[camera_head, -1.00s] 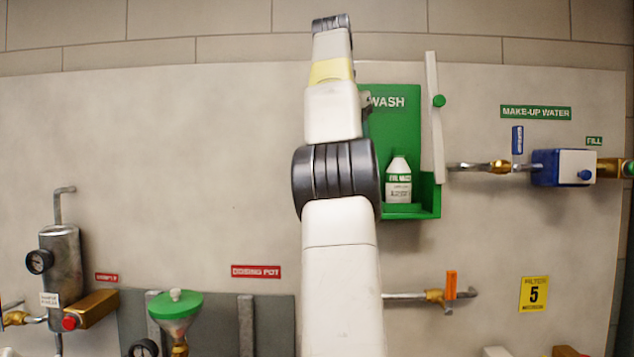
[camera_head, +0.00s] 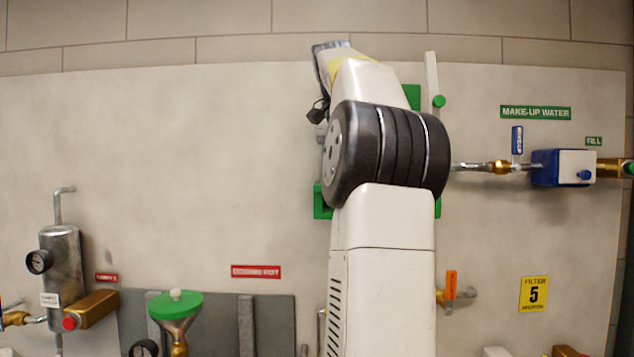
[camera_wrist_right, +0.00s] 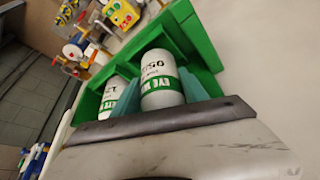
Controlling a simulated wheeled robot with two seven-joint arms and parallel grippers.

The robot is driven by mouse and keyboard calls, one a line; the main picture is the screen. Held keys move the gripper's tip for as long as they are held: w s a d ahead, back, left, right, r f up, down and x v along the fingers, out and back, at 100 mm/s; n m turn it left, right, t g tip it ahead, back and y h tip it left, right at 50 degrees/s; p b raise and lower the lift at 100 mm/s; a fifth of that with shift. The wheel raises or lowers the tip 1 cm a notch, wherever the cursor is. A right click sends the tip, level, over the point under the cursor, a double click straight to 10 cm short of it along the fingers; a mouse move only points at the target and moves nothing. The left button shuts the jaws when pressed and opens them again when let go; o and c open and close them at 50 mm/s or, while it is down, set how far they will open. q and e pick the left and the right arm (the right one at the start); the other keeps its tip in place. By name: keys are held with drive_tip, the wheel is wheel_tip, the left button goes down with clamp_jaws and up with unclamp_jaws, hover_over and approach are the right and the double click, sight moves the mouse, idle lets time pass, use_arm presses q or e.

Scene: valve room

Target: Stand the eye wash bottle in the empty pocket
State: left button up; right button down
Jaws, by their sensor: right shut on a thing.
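The eye wash bottle (camera_wrist_right: 162,82), white with a green label band, is between the teal fingers of my right gripper (camera_wrist_right: 158,77) in the right wrist view. The gripper is shut on it. A second, similar bottle (camera_wrist_right: 111,97) stands beside it to the left, partly behind a finger. The green eye wash station (camera_wrist_right: 199,50) surrounds both bottles. The held bottle is at its pocket, but its base is hidden, so I cannot tell whether it rests on the floor. In the head view my right arm covers most of the station (camera_head: 412,97). My left gripper is out of view.
A white upright panel (camera_head: 432,75) with a green knob (camera_head: 438,101) stands at the station's right edge. A pipe with a blue valve box (camera_head: 552,168) runs to the right. An orange-handled valve (camera_head: 450,285) is below.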

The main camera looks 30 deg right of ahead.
drive_tip(key=shift+f, duration=0.45)
drive_tip(key=shift+w+d+f, duration=0.1)
drive_tip(key=shift+w+f, duration=0.1)
drive_tip(key=shift+f, duration=0.15)
drive_tip(key=c, duration=0.6)
unclamp_jaws()
drive_tip(key=shift+f, duration=0.15)
drive_tip(key=v, duration=0.7)
drive_tip(key=shift+r, duration=0.4)
drive_tip(key=shift+s, duration=0.1)
